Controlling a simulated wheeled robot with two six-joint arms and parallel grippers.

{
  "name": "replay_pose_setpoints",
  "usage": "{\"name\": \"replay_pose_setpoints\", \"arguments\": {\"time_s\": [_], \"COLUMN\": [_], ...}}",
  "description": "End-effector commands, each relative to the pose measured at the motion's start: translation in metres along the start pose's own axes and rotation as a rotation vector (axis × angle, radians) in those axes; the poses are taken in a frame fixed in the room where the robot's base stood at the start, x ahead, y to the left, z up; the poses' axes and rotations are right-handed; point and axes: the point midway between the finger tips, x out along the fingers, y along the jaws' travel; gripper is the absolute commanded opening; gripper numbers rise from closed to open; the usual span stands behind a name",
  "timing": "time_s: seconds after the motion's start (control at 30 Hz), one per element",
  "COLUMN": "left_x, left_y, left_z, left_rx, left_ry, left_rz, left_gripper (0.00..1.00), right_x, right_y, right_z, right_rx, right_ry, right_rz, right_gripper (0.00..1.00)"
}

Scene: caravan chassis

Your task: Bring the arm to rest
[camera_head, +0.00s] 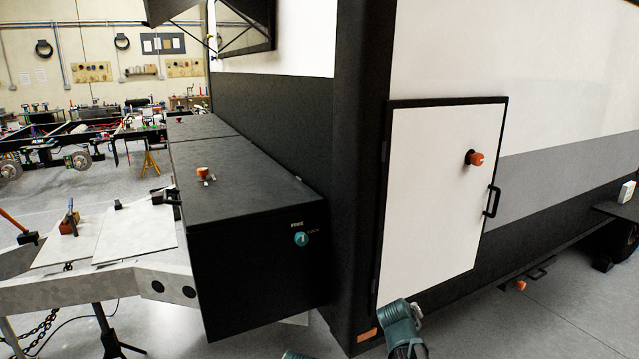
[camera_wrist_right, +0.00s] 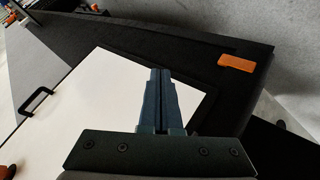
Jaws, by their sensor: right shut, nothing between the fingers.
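My right gripper (camera_wrist_right: 160,75) is shut and empty in the right wrist view, its two fingers together in front of the white door panel (camera_wrist_right: 95,95). In the head view a teal part of my arm (camera_head: 402,325) rises at the bottom edge, low in front of the caravan; the fingers cannot be made out there. Another small teal piece of mine shows at the bottom edge. My left gripper is not in view.
The caravan's white hatch door (camera_head: 440,190) is shut, with an orange knob (camera_head: 475,158) and a black handle (camera_head: 491,201). A black box (camera_head: 240,180) stands on the drawbar to the left. An orange marker light (camera_wrist_right: 236,62) is near the caravan's lower edge. Grey floor is clear at lower right.

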Motion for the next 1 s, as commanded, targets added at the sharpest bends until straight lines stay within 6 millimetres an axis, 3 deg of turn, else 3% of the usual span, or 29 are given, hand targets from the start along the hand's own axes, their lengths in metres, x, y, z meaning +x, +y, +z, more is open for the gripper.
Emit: {"name": "replay_pose_setpoints", "arguments": {"time_s": [0.03,0.2,0.4,0.5,0.63,1.0], "left_x": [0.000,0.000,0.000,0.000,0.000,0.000], "left_y": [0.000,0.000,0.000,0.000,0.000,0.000], "left_z": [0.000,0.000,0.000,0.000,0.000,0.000], "left_rx": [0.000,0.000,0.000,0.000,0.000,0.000], "left_ry": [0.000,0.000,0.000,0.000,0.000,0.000], "left_rz": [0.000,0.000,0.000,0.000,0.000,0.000], "left_gripper": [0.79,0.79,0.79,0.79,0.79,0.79], "right_x": [-0.022,-0.086,-0.162,-0.189,-0.209,-0.214], "right_y": [-0.031,-0.115,-0.178,-0.195,-0.205,-0.207], "right_z": [0.021,0.083,0.147,0.169,0.184,0.188], "right_rx": [0.003,-0.009,-0.076,-0.109,-0.137,-0.145], "right_ry": [-0.060,-0.281,-0.502,-0.577,-0.633,-0.650], "right_rz": [-0.061,-0.256,-0.441,-0.499,-0.542,-0.552], "right_gripper": [0.00,0.00,0.00,0.00,0.00,0.00]}}
